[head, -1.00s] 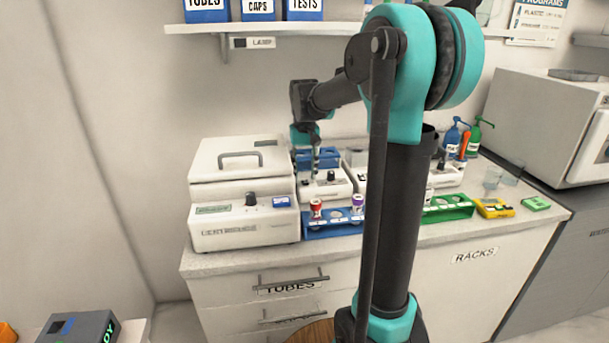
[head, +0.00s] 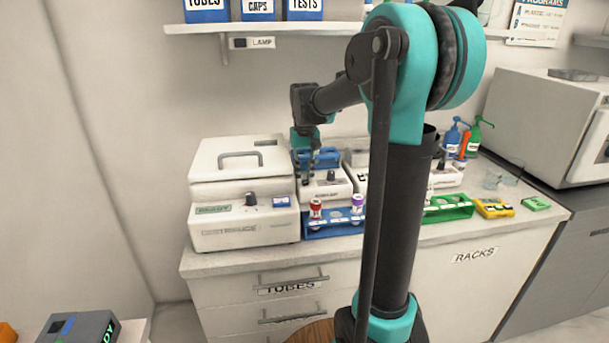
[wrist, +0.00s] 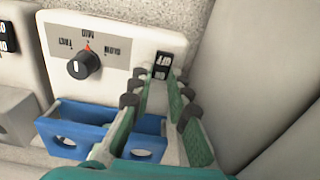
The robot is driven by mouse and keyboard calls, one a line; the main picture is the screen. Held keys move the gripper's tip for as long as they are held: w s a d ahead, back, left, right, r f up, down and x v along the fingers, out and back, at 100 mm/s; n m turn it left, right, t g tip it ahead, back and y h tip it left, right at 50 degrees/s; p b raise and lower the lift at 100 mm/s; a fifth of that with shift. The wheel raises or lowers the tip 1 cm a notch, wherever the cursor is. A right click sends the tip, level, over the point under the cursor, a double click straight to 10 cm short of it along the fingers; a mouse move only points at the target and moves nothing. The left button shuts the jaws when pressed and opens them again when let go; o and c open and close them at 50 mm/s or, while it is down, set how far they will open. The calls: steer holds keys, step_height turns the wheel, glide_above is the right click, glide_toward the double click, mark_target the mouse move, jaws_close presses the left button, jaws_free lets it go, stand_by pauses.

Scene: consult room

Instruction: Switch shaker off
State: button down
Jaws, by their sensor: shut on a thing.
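The white shaker (head: 328,190) stands on the counter, right of the centrifuge, with a dark knob (head: 331,175) on its front. In the wrist view the shaker (wrist: 112,25) appears upside down, with its knob (wrist: 84,65) on a grey dial panel. A small black switch (wrist: 163,66) with white lettering sits beside the panel. My gripper (head: 306,172) is low over the shaker's left side. In the wrist view my gripper (wrist: 155,84) has its fingertips on either side of the switch, shut on it. The exact contact and the switch's position are unclear.
The white centrifuge (head: 240,235) is close on the left. A blue rack with tubes (head: 335,230) stands in front of the shaker. A shelf (head: 270,27) hangs above.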

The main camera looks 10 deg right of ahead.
steer(key=shift+s+r+t, duration=0.1)
steer(key=shift+s+t, duration=0.2)
steer(key=shift+t, duration=0.8)
steer(key=shift+s+t, duration=0.3)
steer(key=shift+t, duration=0.8)
steer(key=c, duration=1.4)
jaws_free()
steer(key=shift+c, duration=0.2)
steer(key=v, duration=1.2)
